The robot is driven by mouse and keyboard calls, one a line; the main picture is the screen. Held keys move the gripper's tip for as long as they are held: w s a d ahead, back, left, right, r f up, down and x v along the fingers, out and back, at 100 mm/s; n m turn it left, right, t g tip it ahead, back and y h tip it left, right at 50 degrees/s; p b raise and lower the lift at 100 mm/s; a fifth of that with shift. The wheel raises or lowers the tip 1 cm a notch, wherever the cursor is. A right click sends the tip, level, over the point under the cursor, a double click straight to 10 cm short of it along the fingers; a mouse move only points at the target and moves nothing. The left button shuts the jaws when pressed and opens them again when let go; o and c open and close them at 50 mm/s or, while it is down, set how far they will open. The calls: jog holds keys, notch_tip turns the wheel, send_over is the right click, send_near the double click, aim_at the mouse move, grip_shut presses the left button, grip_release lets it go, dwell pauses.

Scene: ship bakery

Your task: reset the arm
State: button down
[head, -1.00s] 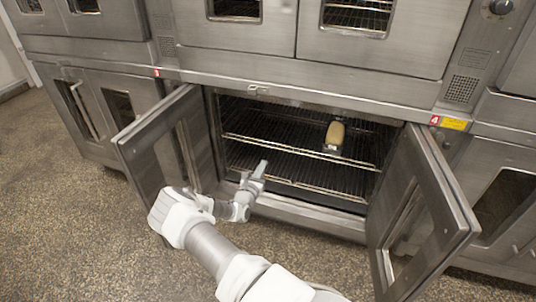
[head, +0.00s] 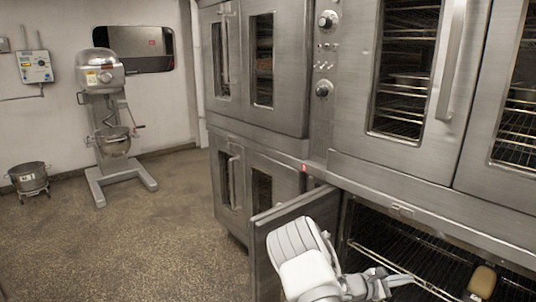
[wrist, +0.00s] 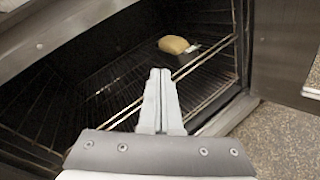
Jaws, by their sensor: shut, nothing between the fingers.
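My gripper (wrist: 160,78) is shut and empty in the wrist view, its fingers together in front of the open lower oven. In the head view my gripper (head: 402,280) shows at the bottom right, before the oven opening. A loaf in a dark pan (wrist: 174,45) sits on the oven rack, beyond my fingertips and apart from them. The loaf also shows in the head view (head: 484,281) at the bottom right corner.
The open left oven door (head: 285,215) stands close beside my arm. The right door (wrist: 308,60) is open at the right of the wrist view. A floor mixer (head: 108,130) and a bowl on wheels (head: 29,178) stand at the far left. The floor (head: 160,235) between is clear.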

jog(key=s+a+r+m+g+y, duration=0.2)
jog(key=s+a+r+m+y, duration=0.25)
jog(key=s+r, duration=0.25)
jog(key=s+a+r+m+g+y, duration=0.2)
jog(key=s+a+r+m+y, duration=0.1)
jog(key=s+r+m, duration=0.35)
jog(key=s+a+r+m+t+y, duration=0.2)
jog(key=s+a+r+t+y, duration=0.15)
jog(key=s+a+r, duration=0.4)
jog(key=s+a+r+m+t+y, duration=0.2)
jog(key=s+a+r+y, duration=0.3)
jog(key=s+a, duration=0.55)
notch_tip(320, 180, up, 19)
jog(key=p, duration=1.9)
jog(key=shift+a+r, duration=0.15)
jog(key=shift+a, duration=0.2)
jog(key=shift+d, duration=0.1)
